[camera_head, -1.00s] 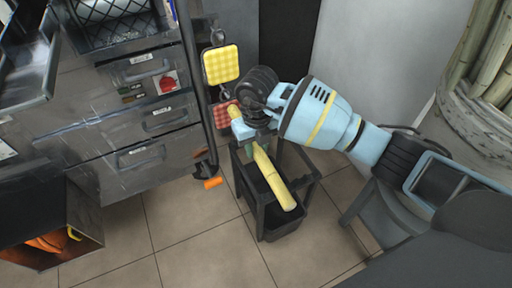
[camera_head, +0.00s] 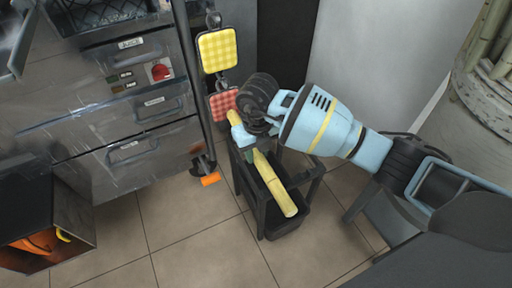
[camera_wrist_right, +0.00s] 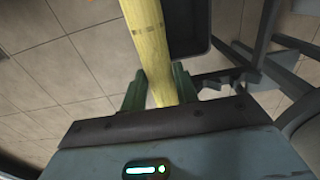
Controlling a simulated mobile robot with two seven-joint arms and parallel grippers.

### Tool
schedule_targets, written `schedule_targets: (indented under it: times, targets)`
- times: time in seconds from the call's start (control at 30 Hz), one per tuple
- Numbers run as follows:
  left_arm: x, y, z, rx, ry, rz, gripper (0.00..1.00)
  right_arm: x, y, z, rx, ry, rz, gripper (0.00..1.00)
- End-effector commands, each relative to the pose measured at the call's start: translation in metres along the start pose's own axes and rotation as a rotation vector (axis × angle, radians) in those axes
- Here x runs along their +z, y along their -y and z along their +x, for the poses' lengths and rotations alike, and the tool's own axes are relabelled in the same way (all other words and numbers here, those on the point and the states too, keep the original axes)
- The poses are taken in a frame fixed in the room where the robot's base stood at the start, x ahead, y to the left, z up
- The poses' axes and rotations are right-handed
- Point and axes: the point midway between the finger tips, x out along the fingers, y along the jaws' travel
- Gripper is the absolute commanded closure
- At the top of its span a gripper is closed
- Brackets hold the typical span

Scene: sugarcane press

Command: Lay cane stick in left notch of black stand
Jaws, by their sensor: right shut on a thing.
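The yellow cane stick (camera_head: 275,185) is held by my right gripper (camera_head: 246,143), which is shut around it. In the head view the stick slants from upper left to lower right above the black stand (camera_head: 315,172). Its upper end shows past the gripper. The wrist view shows the cane stick (camera_wrist_right: 150,35) running between the green fingers of the right gripper (camera_wrist_right: 161,90). The jagged, notched edge of the black stand (camera_wrist_right: 222,82) lies to the right of the stick there. I cannot tell whether the stick touches a notch. My left gripper is not in view.
A black bin (camera_head: 287,228) sits low in the stand. A metal cabinet (camera_head: 70,135) with a red button (camera_head: 160,72) stands at left. Yellow (camera_head: 217,50) and red (camera_head: 223,103) pads hang beside it. Cane stalks fill a pale container (camera_head: 490,115) at right.

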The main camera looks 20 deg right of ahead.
Motion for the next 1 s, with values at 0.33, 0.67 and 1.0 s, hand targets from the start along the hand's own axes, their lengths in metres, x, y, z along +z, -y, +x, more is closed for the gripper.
schedule_targets:
  times: [0.33, 0.67, 1.0]
  targets:
    - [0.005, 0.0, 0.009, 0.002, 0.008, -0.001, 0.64, 0.0, 0.0, 0.029, 0.0, 0.0, 0.0, 1.0]
    - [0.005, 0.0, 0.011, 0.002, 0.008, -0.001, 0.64, 0.001, 0.0, 0.037, 0.001, 0.001, 0.0, 1.0]
    - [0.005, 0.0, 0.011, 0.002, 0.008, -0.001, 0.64, 0.0, 0.0, 0.037, 0.001, 0.001, 0.0, 0.45]
